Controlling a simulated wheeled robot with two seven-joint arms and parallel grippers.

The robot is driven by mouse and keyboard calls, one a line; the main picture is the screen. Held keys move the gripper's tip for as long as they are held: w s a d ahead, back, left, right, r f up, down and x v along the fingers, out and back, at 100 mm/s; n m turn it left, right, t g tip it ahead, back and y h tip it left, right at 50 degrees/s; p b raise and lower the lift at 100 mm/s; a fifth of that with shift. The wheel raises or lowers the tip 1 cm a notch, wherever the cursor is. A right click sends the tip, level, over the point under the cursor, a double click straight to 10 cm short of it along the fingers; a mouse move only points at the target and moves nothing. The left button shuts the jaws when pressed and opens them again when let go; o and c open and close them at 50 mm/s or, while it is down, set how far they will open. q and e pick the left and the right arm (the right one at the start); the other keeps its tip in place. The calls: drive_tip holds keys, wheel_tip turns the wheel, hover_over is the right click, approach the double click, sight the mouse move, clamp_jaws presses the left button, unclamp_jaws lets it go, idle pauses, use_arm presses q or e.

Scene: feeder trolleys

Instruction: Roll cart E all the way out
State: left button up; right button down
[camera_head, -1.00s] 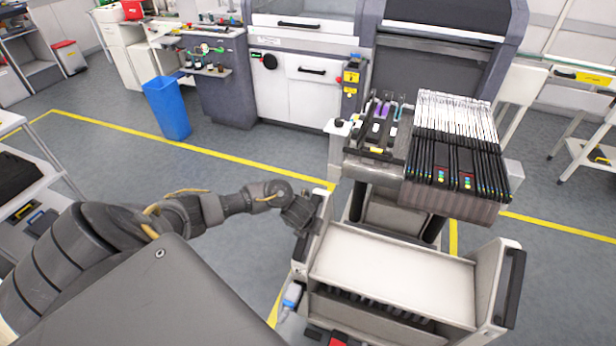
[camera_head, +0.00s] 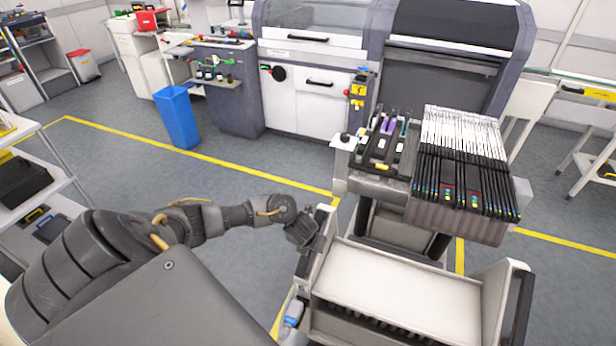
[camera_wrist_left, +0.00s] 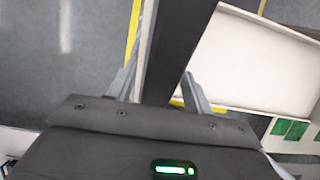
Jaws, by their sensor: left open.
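A white cart with a pale empty top tray (camera_head: 400,290) stands at the lower middle of the head view. It has a black upright handle on each side, the right one (camera_head: 521,310) being clear in view. No letter is readable on it, so I cannot confirm that it is cart E. My left gripper (camera_head: 304,234) is at the cart's left side, by the left handle. In the left wrist view, the open fingers (camera_wrist_left: 158,88) stand on either side of the dark handle bar (camera_wrist_left: 178,45), with a gap visible. My right gripper is out of view.
Behind the cart is a feeder stand with a rack of black and white feeders (camera_head: 464,165). A large grey machine (camera_head: 310,75) stands beyond. A blue bin (camera_head: 177,118) is at the left. The floor between the bin and my left arm is open, crossed by yellow lines.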

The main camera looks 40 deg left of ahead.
use_arm(q)
drive_tip(key=p+v, duration=0.3)
drive_tip(key=v, duration=0.6)
drive_tip(key=shift+s+r, duration=0.1)
drive_tip(key=shift+r, duration=0.05)
drive_tip(key=shift+s+r, duration=0.25)
drive_tip(key=shift+r, duration=0.05)
